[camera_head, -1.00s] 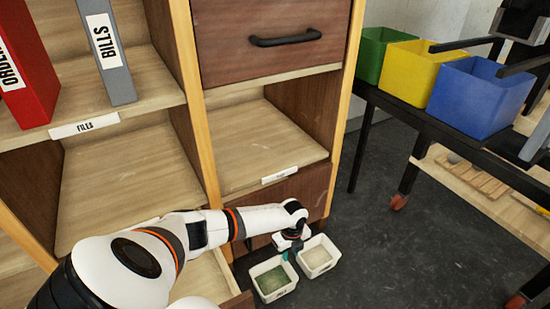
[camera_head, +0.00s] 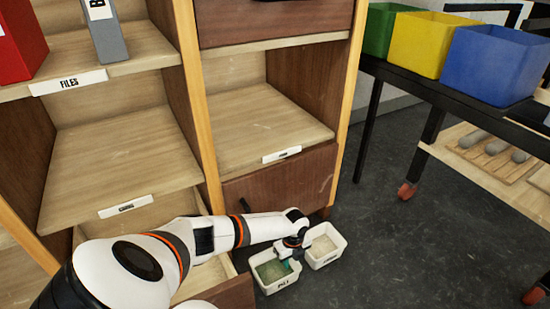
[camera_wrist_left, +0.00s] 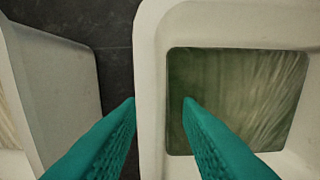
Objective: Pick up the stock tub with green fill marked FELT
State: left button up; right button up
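The white tub with green fill (camera_head: 272,285) stands on the dark floor in front of the shelf unit; the small label on its front is hard to read. In the left wrist view the tub (camera_wrist_left: 151,80) shows its near wall and green fill. My left gripper (camera_head: 287,263) is at this tub's right side. In the left wrist view the teal fingers (camera_wrist_left: 160,101) are apart, one on each side of the tub wall, with gaps between them and the wall. My right gripper is out of view.
A second white tub with pale fill (camera_head: 325,258) stands close on the right; its wall (camera_wrist_left: 60,90) is near the left finger. An open drawer (camera_head: 228,293) lies to the left. A black cart (camera_head: 430,125) with coloured bins stands right, with clear floor between.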

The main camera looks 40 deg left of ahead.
pick_arm(q)
jog(key=shift+f, duration=0.4)
jog(key=shift+r, duration=0.1)
grip_shut()
